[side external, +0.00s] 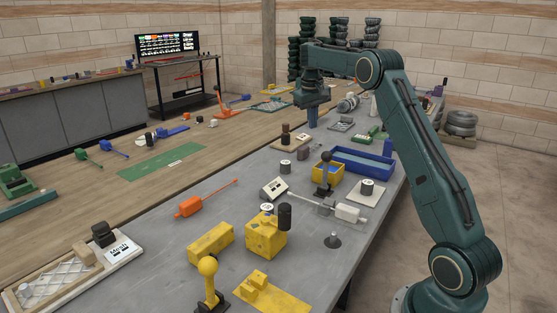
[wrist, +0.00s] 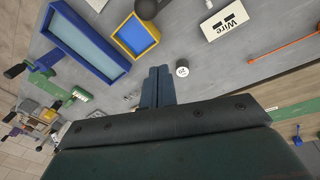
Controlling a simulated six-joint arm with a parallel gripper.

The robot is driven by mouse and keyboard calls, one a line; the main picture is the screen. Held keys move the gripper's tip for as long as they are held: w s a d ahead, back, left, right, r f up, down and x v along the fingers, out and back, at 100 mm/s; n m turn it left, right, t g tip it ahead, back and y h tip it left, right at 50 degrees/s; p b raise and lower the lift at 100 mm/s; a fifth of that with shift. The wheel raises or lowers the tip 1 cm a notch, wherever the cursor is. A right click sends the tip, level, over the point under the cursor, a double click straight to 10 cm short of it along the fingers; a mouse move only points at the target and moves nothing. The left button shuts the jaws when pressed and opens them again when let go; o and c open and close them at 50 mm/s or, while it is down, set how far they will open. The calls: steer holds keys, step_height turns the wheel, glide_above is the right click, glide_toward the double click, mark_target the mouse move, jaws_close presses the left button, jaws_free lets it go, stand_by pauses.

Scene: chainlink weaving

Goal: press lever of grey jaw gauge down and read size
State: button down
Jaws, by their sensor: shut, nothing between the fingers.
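My gripper (side external: 312,122) points down above the far part of the grey bench in the side external view, with nothing held. In the wrist view its two blue-grey fingers (wrist: 158,72) are together. I cannot surely pick out the grey jaw gauge or its lever. A flat grey item (side external: 341,124) lies just right of my gripper in the side view, too small to read. No size reading is legible.
A blue tray (side external: 362,161) and a yellow-rimmed bin (side external: 327,171) stand on the right of the grey bench (side external: 345,262). Yellow blocks (side external: 266,236) stand nearer the camera.

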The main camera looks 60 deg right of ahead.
steer(key=shift+d+f, duration=0.3)
steer(key=shift+d, duration=0.05)
glide_above(325, 172)
steer(key=w+d, duration=0.2)
steer(key=w, duration=0.1)
step_height(325, 172, down, 9)
stand_by(0.6)
steer(key=shift+r, duration=0.1)
